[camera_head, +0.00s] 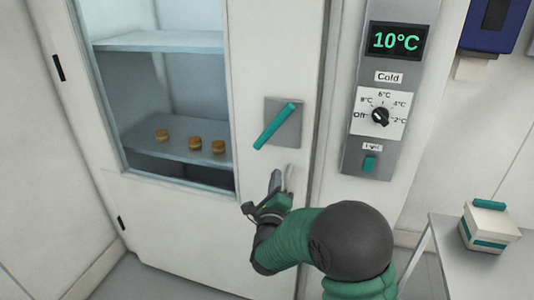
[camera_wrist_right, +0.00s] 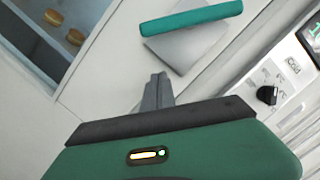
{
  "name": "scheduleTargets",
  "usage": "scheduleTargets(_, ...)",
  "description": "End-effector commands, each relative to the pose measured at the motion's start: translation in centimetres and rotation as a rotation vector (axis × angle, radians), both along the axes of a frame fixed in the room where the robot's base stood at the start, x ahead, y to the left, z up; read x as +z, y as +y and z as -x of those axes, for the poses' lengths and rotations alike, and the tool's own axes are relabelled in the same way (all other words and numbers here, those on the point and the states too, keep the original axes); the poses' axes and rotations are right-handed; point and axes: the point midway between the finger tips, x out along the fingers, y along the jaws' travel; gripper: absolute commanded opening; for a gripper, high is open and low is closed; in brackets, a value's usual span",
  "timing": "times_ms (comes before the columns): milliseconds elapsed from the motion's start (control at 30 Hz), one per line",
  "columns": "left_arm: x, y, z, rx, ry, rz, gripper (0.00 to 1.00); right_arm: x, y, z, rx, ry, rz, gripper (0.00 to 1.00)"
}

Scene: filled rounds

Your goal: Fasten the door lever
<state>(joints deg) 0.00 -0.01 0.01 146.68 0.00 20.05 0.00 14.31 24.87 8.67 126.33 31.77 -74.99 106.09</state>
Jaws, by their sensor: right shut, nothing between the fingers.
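The teal door lever (camera_head: 275,126) sits on a grey square plate (camera_head: 290,132) on the white cabinet door. In the head view it is tilted, its upper end to the right and its lower end to the left. It also shows at the top of the right wrist view (camera_wrist_right: 191,18). My right gripper (camera_head: 281,176) is just below the lever in the head view, apart from it. Its fingers (camera_wrist_right: 158,92) look shut and empty in the right wrist view. My left gripper is not in view.
The white door (camera_head: 180,230) has a window onto shelves with several small brown round items (camera_head: 195,143). Right of it is a control panel (camera_head: 352,160) with a 10°C display, dial and teal switch. A side table (camera_head: 445,240) holds a white box (camera_head: 490,226) at the right.

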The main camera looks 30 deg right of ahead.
Motion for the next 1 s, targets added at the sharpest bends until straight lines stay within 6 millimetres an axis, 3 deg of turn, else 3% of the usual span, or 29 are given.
scheduleTargets(300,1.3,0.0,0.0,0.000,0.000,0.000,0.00,1.2,-4.3,-5.5,-0.002,0.000,0.001,0.00)
scheduleTargets(600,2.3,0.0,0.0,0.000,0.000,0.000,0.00,3.3,-2.3,-7.9,0.002,-0.001,0.001,0.00)
scheduleTargets(1000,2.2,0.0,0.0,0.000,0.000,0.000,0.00,3.3,-2.1,-8.0,0.001,-0.001,0.000,0.00)
